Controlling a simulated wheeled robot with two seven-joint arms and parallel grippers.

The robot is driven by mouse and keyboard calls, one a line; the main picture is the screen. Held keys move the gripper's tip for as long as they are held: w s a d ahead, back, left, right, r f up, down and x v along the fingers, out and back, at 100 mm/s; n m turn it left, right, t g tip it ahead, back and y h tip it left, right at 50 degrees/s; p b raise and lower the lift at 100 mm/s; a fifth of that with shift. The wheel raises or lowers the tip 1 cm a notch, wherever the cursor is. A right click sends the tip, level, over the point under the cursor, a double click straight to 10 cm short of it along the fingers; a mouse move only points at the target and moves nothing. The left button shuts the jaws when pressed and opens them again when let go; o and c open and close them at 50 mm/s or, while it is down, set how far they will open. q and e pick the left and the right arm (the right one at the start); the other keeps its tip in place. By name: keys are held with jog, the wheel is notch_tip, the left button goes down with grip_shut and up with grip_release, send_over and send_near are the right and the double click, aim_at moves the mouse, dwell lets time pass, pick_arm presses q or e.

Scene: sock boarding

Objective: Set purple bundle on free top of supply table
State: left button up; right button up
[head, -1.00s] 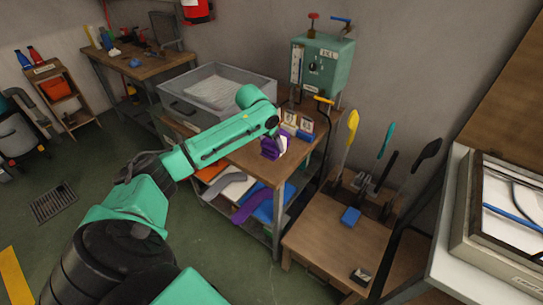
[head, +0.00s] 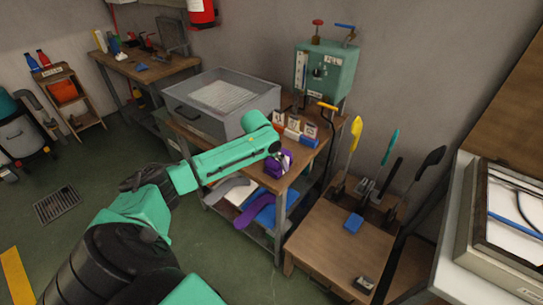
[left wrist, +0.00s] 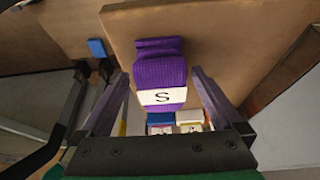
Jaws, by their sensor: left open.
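The purple bundle (head: 280,165) with a white band is at the front edge area of the supply table (head: 304,158) top, right of the grey bin. In the left wrist view the bundle (left wrist: 160,70) shows its white band marked "S" and seems to rest on the brown table top. My left gripper (left wrist: 161,73) is open, with one finger on each side of the bundle and a gap visible on both sides. In the head view my left gripper (head: 277,154) is at the bundle and partly hides it. My right gripper is not in view.
A grey bin (head: 185,115) fills the table's left part. Small label cards (head: 293,128), a blue block (head: 310,141) and a green machine (head: 325,68) stand behind the bundle. Purple, grey and blue socks lie on the shelf below. A lower tool table (head: 340,240) is at right.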

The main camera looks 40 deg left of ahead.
pick_arm(q)
jog(key=v, duration=1)
jog(key=shift+s+r, duration=0.25)
jog(key=shift+r, duration=0.1)
